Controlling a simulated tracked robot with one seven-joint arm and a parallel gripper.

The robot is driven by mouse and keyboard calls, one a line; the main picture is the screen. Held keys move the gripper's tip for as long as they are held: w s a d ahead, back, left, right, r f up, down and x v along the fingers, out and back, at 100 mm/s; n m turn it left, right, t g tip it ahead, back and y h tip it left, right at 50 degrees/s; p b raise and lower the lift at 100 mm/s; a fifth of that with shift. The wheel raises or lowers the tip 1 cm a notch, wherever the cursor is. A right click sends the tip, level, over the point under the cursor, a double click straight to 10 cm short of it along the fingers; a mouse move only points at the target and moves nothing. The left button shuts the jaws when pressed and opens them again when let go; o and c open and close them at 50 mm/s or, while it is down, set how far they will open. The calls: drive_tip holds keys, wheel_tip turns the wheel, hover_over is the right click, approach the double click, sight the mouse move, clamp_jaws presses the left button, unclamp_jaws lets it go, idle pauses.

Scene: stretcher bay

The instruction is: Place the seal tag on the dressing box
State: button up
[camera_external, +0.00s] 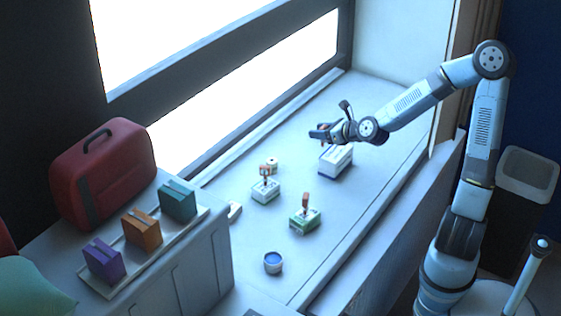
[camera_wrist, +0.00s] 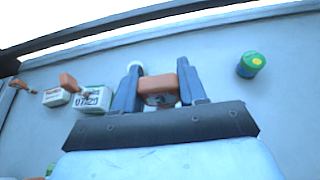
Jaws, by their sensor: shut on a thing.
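My gripper (camera_wrist: 160,88) is shut on the seal tag (camera_wrist: 158,84), an orange-brown block with a pale marked face, held between the two fingers. In the external view my gripper (camera_external: 324,132) is above the back end of the counter, near a white box with a blue lower edge (camera_external: 336,162). No label shows which is the dressing box. The wrist view shows a white box with dark digits (camera_wrist: 93,99) left of the fingers.
A blue-topped cup (camera_external: 272,263) stands at the front. A red case (camera_external: 102,175) and a tray (camera_external: 172,243) of coloured boxes are at the left.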

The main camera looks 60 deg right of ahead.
drive_tip(key=shift+s+d, duration=0.25)
drive_tip(key=shift+s, duration=0.5)
drive_tip(key=s+d+r+n+y, duration=0.2)
drive_tip(key=s+r+n+y, duration=0.45)
drive_tip(key=s, duration=0.75)
drive_tip(key=m+g, duration=0.1)
drive_tip(key=m, duration=0.1)
hover_over(333, 150)
drive_tip(key=shift+n+h, duration=0.25)
drive_tip(key=shift+h, duration=0.2)
drive_tip(key=f, duration=0.8)
drive_tip(key=shift+s+a, duration=0.1)
drive_tip(key=shift+s, duration=0.15)
drive_tip(key=shift+w+f, duration=0.15)
drive_tip(key=shift+f, duration=1.6)
drive_tip(key=o, duration=1)
